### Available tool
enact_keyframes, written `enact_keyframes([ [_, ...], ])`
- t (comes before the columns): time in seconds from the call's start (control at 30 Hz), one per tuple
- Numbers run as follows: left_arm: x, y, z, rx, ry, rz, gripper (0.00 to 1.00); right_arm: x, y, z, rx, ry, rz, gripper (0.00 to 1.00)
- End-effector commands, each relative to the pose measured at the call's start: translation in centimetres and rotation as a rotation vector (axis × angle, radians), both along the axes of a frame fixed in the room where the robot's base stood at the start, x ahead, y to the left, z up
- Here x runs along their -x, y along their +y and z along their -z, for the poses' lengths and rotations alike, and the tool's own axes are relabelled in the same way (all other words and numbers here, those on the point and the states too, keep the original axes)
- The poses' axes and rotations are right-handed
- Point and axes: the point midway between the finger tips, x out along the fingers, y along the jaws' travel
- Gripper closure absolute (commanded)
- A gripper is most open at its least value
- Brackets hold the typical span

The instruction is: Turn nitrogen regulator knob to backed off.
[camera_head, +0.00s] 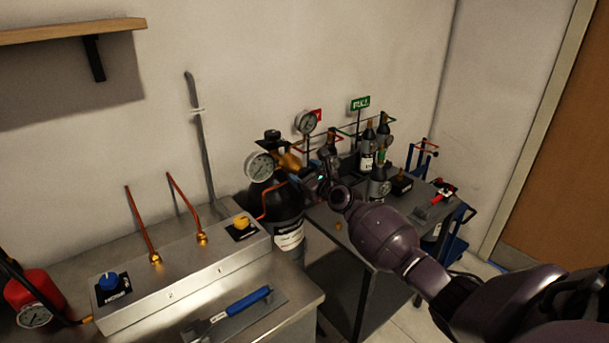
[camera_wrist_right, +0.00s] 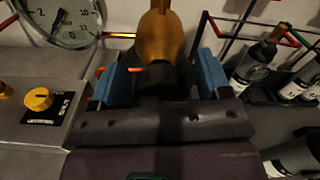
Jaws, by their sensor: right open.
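The nitrogen regulator's brass body (camera_head: 288,160) sits on top of a dark cylinder (camera_head: 283,205) with a white label. A round gauge (camera_head: 260,166) is on its left, and another gauge (camera_head: 306,122) is above it. My right gripper (camera_head: 305,174) is at the front of the regulator. In the right wrist view, its blue fingers (camera_wrist_right: 163,82) are open, one on each side of the black regulator knob (camera_wrist_right: 160,80), with the brass body (camera_wrist_right: 158,35) behind. I cannot tell whether either finger touches the knob. In the head view, my gripper hides the knob. My left gripper is not in view.
A steel panel box (camera_head: 185,275) with a yellow knob (camera_head: 242,222) and a blue knob (camera_head: 108,281) stands left. A blue-handled tool (camera_head: 248,300) lies before it. A dark table (camera_head: 335,228) with several bottles stands right, behind my arm. A shelf (camera_head: 60,31) hangs upper left.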

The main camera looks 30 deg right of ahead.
Motion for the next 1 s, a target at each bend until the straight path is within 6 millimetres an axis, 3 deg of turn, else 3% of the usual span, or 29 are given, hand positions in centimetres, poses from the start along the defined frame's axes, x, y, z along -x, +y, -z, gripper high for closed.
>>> enact_keyframes([
  [0.2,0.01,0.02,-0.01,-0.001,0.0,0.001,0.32,-0.02,0.0,-0.02,0.0,0.0,0.0,0.29],
  [0.53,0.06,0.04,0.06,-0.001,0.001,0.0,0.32,0.0,-0.01,-0.01,0.001,0.0,0.0,0.79],
  [1.0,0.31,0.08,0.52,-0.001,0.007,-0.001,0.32,0.0,0.08,0.05,0.127,-0.011,-0.001,0.78],
])
